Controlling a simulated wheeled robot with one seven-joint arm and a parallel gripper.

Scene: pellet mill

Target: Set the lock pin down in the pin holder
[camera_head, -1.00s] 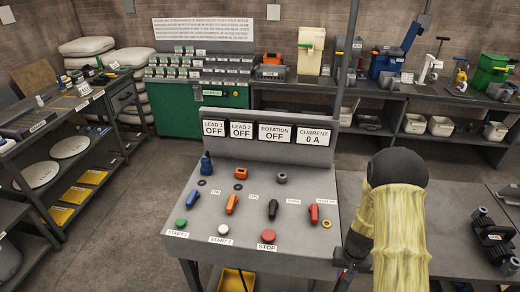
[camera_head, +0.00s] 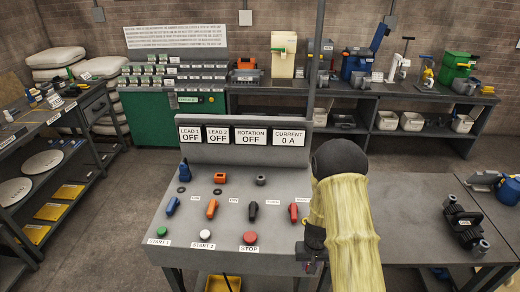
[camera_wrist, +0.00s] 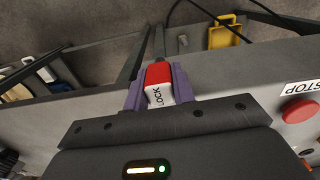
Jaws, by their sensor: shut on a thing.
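The lock pin (camera_wrist: 158,80), with a red and white body marked LOCK, sits between the purple fingers of my gripper (camera_wrist: 158,90) in the wrist view. My gripper is shut on it, and its far end looks dark. In the head view my gripper (camera_head: 314,243) is at the right front edge of the control console (camera_head: 190,255), partly covered by my yellow-sleeved arm; the pin cannot be made out there. I cannot pick out the pin holder in either view.
The console carries coloured levers and a red STOP button (camera_head: 250,238), also in the wrist view (camera_wrist: 300,110). A yellow tray (camera_head: 222,283) is below it. A grey table (camera_head: 410,215) to the right bears a dark machine part (camera_head: 463,225); its near part is clear.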

